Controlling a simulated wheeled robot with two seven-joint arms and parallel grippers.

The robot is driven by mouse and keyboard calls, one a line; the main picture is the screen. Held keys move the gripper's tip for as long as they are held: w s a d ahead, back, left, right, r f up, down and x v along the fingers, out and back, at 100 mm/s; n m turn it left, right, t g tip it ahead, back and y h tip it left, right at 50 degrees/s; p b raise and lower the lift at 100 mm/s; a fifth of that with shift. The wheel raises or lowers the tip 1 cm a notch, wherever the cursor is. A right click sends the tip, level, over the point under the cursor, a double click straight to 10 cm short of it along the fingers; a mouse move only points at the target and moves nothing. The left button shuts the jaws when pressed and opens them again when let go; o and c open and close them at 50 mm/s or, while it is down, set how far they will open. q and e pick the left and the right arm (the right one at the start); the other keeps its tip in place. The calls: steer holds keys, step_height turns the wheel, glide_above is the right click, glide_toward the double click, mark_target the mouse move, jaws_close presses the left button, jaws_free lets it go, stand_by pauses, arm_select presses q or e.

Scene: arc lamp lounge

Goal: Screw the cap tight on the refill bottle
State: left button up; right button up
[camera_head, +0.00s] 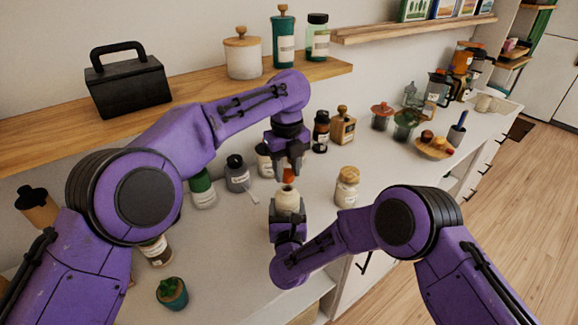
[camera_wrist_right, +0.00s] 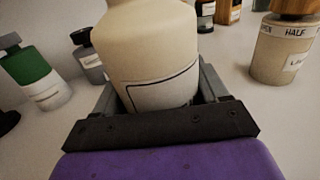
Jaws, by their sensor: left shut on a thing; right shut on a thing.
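The refill bottle (camera_head: 287,200) is cream coloured and upright at the front of the counter. My right gripper (camera_head: 288,214) is shut on its lower body. In the right wrist view the bottle (camera_wrist_right: 148,45) stands between the fingers, with a dark-outlined label; its neck and top are out of that view. My left gripper (camera_head: 289,166) points down above the bottle and is shut on a small orange-red cap (camera_head: 289,178). The cap is right over the bottle's mouth; I cannot tell whether its threads are engaged. The fingers hide part of the cap.
A jar with a wooden lid (camera_head: 346,188) stands right of the bottle. A green bottle (camera_head: 202,190) and a grey bottle (camera_head: 238,174) stand to the left. A small potted plant (camera_head: 172,293) is at the front left. A wooden shelf (camera_head: 200,98) runs behind my left arm.

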stand_by(0.3)
arm_select(q)
steer(key=shift+f, duration=0.9)
steer(key=shift+f, duration=0.5)
arm_select(e)
jaws_close()
arm_select(q)
steer(key=m, duration=0.4)
steer(key=shift+f+m, duration=0.1)
steer(key=shift+m, duration=0.2)
steer(key=m, duration=0.8)
steer(key=shift+a+m, duration=0.15)
steer(key=shift+m, duration=0.25)
steer(key=m, duration=0.3)
steer(key=shift+w+m, duration=0.1)
steer(key=shift+m, duration=0.2)
steer(key=shift+a, duration=0.1)
